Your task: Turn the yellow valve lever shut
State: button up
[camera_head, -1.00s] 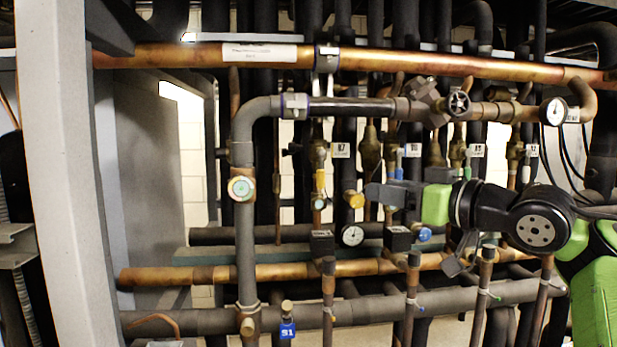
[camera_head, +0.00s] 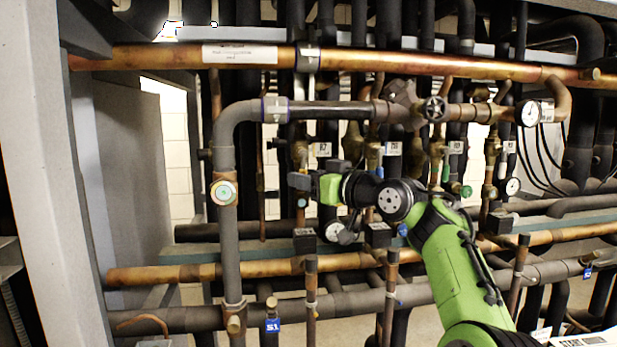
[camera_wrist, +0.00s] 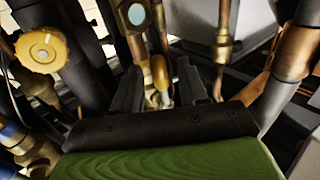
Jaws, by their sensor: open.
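The yellow valve lever shows in the wrist view as a small rounded yellow piece (camera_wrist: 160,73) between the two dark fingers of my gripper (camera_wrist: 158,88). It is seen nearly end-on, and I cannot tell whether the fingers touch it. In the head view my gripper (camera_head: 299,186) is at the valve on the pipe tagged 87, and its black fingers and green body hide the lever there. My gripper is open, with the fingers on either side of the lever.
A round yellow knob (camera_wrist: 40,52) sits left of my gripper in the wrist view. A brass sight glass (camera_wrist: 137,14) is just beyond the fingers. Copper pipes (camera_wrist: 224,40) stand close on the right. A grey vertical pipe (camera_head: 226,150) stands left of my gripper in the head view.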

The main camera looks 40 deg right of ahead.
grip_shut()
jog(key=shift+b, duration=0.3)
jog(key=w+a+r+m+t+h+b, duration=0.1)
jog(key=a+m+t+h+b, duration=0.1)
jog(key=m+b, duration=0.5)
jog(key=w+a+r+m+t+h+b, duration=0.1)
jog(key=a+m+t+h+b, duration=0.2)
jog(key=m+h+b, duration=0.4)
jog(key=shift+r+m+t, duration=0.4)
jog(key=shift+m, duration=2.2)
jog(key=shift+w, duration=0.1)
grip_release()
